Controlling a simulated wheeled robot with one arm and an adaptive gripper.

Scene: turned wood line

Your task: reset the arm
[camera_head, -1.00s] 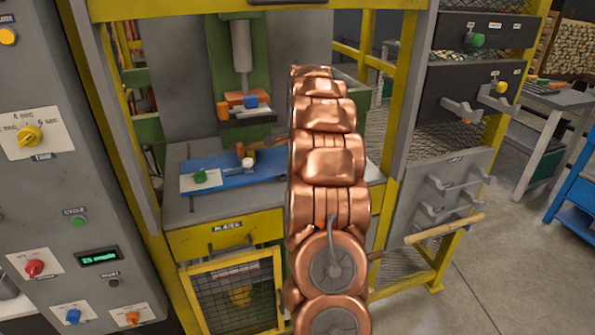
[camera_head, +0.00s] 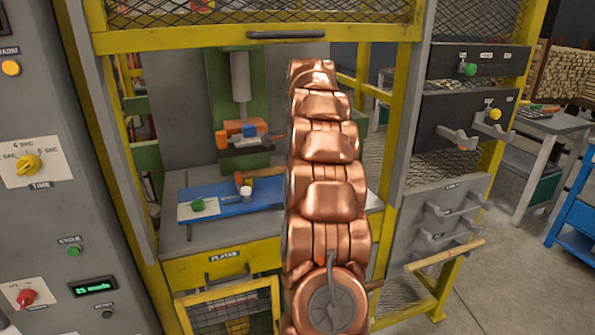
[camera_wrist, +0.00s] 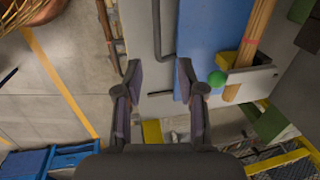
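My copper-coloured arm rises through the middle of the head view, in front of the press station. My gripper is hidden behind the arm there. In the wrist view my gripper (camera_wrist: 159,80) is open, its two dark fingers apart with nothing held between them. Below the fingers lie a grey surface with a dark bar handle (camera_wrist: 158,40) and the edge of a blue plate (camera_wrist: 205,40). The fingers appear clear of these, though the exact height cannot be told.
The press (camera_head: 240,85) stands behind a yellow frame, its raised guard handle (camera_head: 286,34) above. The blue plate (camera_head: 240,201) carries a green knob (camera_head: 198,204). A control panel (camera_head: 50,230) stands left. A rack (camera_head: 440,215) with a wooden rod (camera_head: 445,255) stands right. Open floor lies lower right.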

